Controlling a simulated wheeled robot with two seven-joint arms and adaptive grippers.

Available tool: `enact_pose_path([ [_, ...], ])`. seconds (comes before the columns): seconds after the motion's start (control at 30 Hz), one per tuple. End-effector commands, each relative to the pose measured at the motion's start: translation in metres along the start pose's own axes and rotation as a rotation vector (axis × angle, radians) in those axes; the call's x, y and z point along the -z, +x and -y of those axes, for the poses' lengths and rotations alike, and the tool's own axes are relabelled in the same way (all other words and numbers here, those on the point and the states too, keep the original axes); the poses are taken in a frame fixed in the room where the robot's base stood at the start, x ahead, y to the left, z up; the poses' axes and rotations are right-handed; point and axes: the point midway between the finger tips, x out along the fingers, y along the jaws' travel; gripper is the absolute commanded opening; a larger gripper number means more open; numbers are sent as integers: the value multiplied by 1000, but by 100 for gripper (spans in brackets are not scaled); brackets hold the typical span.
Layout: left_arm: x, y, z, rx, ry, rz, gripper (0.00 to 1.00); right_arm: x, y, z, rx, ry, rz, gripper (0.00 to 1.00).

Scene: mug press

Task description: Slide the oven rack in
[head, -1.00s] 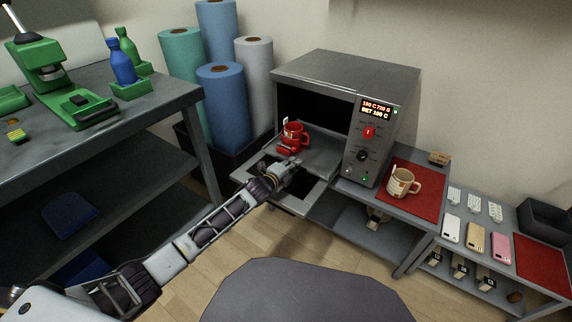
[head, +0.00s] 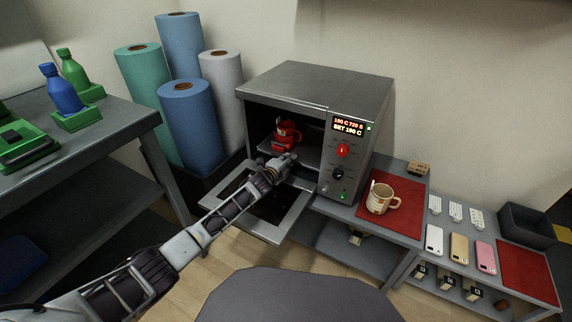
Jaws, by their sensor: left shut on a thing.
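The grey oven (head: 300,85) stands on a bench with its door (head: 262,212) folded down and open. The oven rack (head: 302,152) lies mostly inside the oven, with its front edge near the opening. My left gripper (head: 286,163) is shut at the front edge of the rack, above the open door. The fingertips are small and partly hidden by the wrist. My right gripper is not in view.
A control panel with display (head: 348,125) is right of the opening. A cream mug (head: 381,198) stands on a red mat (head: 408,182) beside the oven. Rolls (head: 190,125) stand at the left. A workbench (head: 110,135) with green holders is further left.

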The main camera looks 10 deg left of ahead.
Motion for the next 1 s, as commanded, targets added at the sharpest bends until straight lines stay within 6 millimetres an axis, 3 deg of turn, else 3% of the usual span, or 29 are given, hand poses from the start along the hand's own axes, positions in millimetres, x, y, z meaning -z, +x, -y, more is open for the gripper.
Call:
enact_pose_path([
  [0.6, -1, 8, 3, 1, 0, 2, 0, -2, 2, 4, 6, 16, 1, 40],
  [0.63, -1, 8, 3, 1, 0, 2, 13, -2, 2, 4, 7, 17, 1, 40],
  [0.77, -1, 8, 2, 1, 0, 1, 30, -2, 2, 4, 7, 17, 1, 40],
  [1.0, 0, 7, 1, 0, 0, 1, 32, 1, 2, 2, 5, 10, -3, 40],
])
